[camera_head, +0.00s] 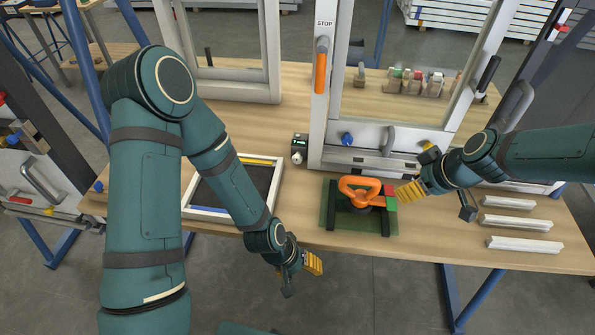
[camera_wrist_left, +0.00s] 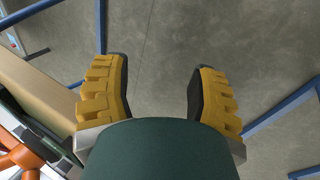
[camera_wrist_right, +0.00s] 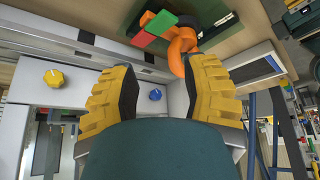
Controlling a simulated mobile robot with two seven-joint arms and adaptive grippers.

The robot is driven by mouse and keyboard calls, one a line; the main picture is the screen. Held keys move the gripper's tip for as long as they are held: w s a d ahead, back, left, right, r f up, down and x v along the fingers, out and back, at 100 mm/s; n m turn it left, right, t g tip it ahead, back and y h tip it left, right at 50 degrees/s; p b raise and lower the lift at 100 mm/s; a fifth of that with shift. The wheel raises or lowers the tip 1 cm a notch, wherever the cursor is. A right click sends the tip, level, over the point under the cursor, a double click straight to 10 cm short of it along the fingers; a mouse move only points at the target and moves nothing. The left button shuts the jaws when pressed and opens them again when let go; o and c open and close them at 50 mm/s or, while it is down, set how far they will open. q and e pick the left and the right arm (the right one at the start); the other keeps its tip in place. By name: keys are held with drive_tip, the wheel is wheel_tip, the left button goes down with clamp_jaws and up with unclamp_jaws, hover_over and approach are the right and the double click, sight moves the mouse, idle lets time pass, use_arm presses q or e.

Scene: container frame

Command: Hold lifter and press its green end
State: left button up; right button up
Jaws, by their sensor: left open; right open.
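The orange lifter (camera_head: 360,188) sits on a dark green stand (camera_head: 330,212) at the front of the table. Its right end carries a green block (camera_head: 391,203) and a red block (camera_head: 389,190). My right gripper (camera_head: 410,191) is open just right of that end. In the right wrist view, the green end (camera_wrist_right: 143,40) and the orange lifter (camera_wrist_right: 183,45) show beyond the open fingers (camera_wrist_right: 160,95), with nothing between them. My left gripper (camera_head: 314,263) is open and empty in front of the table edge, below and left of the lifter. In the left wrist view its fingers (camera_wrist_left: 158,90) face the floor.
A tray with a dark inside (camera_head: 190,211) lies left of the stand. A small black device (camera_head: 299,148) and a frame with an orange handle (camera_head: 321,70) stand behind. Several white bars (camera_head: 515,222) lie at the right.

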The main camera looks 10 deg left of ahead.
sight(345, 190)
use_arm(q)
drive_tip(key=d+r+n+g+h, duration=0.1)
drive_tip(key=d+r+n+g, duration=0.25)
drive_tip(key=d, duration=0.45)
drive_tip(key=w+a+r+n+h, duration=0.1)
drive_tip(key=w+n, duration=0.1)
drive_tip(key=w+a+r+n+h, duration=0.1)
drive_tip(key=a+r+n, duration=0.1)
drive_tip(key=n, duration=0.1)
drive_tip(key=w+a+r+n+h, duration=0.1)
drive_tip(key=w+a+r+n, duration=0.1)
drive_tip(key=shift+w+a+r, duration=0.2)
drive_tip(key=shift+w+a, duration=0.05)
drive_tip(key=shift+w, duration=0.1)
drive_tip(key=w+a+r+n+t+h, duration=0.5)
drive_tip(key=w+a+r+n, duration=0.3)
drive_tip(key=w+r+n, duration=0.15)
drive_tip(key=shift+m, duration=0.4)
drive_tip(key=x, duration=1.3)
drive_tip(key=shift+w+d+f, duration=0.1)
drive_tip(key=shift+d+f, duration=0.15)
drive_tip(key=shift+f, duration=0.25)
use_arm(e)
drive_tip(key=shift+w+d+f, duration=0.3)
drive_tip(key=shift+d+f, duration=0.05)
drive_tip(key=shift+d, duration=0.25)
